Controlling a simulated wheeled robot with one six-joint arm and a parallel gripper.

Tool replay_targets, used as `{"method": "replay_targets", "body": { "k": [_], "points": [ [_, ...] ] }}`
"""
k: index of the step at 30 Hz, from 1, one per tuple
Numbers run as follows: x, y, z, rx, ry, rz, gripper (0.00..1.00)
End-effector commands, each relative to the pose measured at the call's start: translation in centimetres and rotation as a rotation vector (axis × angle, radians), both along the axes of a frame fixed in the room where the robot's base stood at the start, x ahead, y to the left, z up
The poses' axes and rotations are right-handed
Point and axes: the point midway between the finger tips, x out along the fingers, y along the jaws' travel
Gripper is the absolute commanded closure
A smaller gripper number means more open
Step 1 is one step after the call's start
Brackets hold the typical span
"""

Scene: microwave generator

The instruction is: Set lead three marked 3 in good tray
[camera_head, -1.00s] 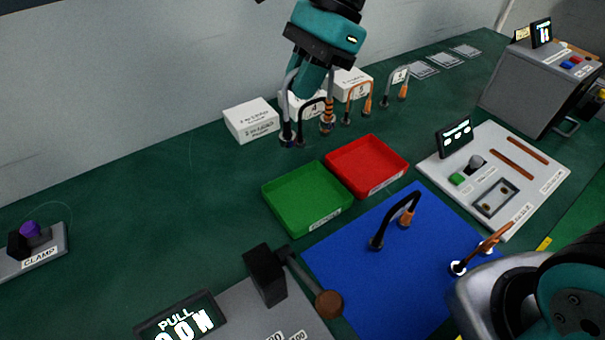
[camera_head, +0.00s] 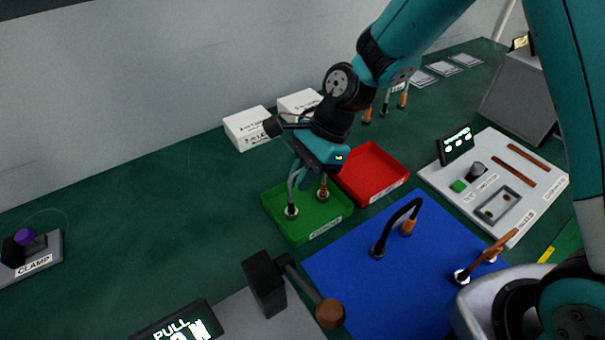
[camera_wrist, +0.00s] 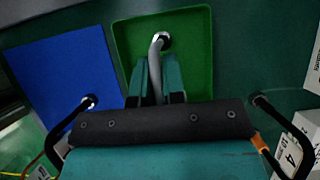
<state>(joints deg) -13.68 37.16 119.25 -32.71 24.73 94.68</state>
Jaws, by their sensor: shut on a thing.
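My gripper (camera_head: 309,172) is shut on a lead with a grey leg (camera_head: 291,196) and a copper-coloured leg (camera_head: 323,186). I cannot read a 3 on it. Its ends hang inside the outline of the green tray (camera_head: 275,222); I cannot tell whether they touch the floor. The tray's front label is too small to read. In the wrist view, my fingers (camera_wrist: 160,80) grip the grey lead (camera_wrist: 156,68), whose end shows over the green tray (camera_wrist: 200,40). The copper leg is hidden there.
A red tray (camera_head: 384,178) adjoins the green one. White boxes (camera_head: 248,128) stand behind, with other leads near. A lever (camera_head: 310,285) stands at front.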

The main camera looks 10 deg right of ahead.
Motion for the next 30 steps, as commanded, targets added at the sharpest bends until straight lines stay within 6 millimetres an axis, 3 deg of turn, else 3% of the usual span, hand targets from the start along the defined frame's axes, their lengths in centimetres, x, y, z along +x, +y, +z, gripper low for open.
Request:
{"method": "replay_targets", "body": {
  "k": [10, 11, 12, 14, 23, 30],
  "points": [
    [0.0, 0.0, -0.3, 0.000, 0.001, 0.000, 1.00],
    [0.0, 0.0, -0.3, 0.000, 0.001, 0.000, 0.83],
    [0.0, 0.0, -0.3, 0.000, 0.001, 0.000, 0.73],
    [0.0, 0.0, -0.3, 0.000, 0.001, 0.000, 0.64],
    [0.0, 0.0, 0.0, 0.001, -0.001, 0.000, 0.64],
    [0.8, -1.7, 3.3, 0.001, -0.005, -0.003, 0.64]
  ]
}}
